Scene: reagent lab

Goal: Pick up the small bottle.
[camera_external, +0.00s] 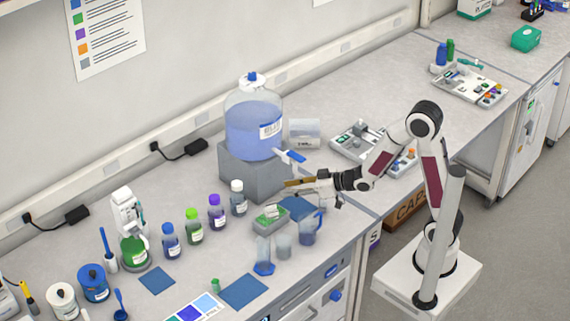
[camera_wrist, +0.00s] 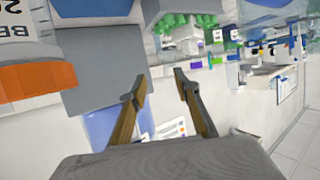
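Several small capped bottles stand in a row left of the grey block: one with a white cap (camera_external: 238,198), one purple (camera_external: 217,213), one green (camera_external: 194,227) and one blue (camera_external: 171,241). A tiny green-capped vial (camera_external: 215,286) stands nearer the bench front. I cannot tell which one the task means. My gripper (camera_external: 290,184) hangs over the bench in front of the grey block, right of the white-capped bottle and apart from it. In the wrist view my gripper (camera_wrist: 160,80) has its two fingers spread, with nothing held between them.
A large blue-filled carboy (camera_external: 253,125) with a spigot stands on the grey block (camera_external: 250,176). A green-topped box (camera_external: 270,217), a blue jug (camera_external: 311,228) and clear beakers (camera_external: 284,245) crowd the bench below my gripper. A large orange-rimmed object (camera_wrist: 35,82) is close at left in the wrist view.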

